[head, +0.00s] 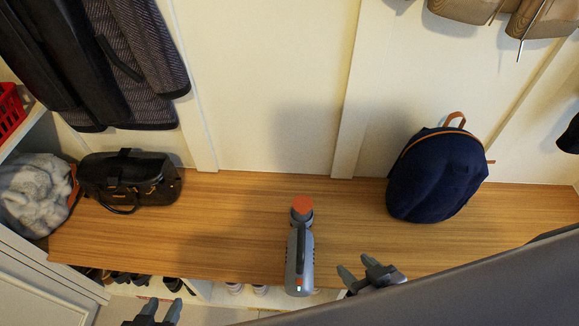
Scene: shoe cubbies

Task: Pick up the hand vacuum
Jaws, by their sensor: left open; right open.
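The hand vacuum (300,255) lies on the wooden bench near its front edge, in the middle of the head view. It is grey with a dark handle and an orange-red tip that points toward the wall. My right gripper (361,276) is open and empty, to the right of the vacuum and apart from it. My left gripper (160,309) is open and empty at the bottom left, in front of the bench and well away from the vacuum.
The wooden bench (240,220) also carries a navy backpack (437,175) at right, a black handbag (128,180) and a grey fuzzy item (33,192) at left. Dark coats (95,60) hang above. Shoes (130,279) sit under the bench. Bench around the vacuum is clear.

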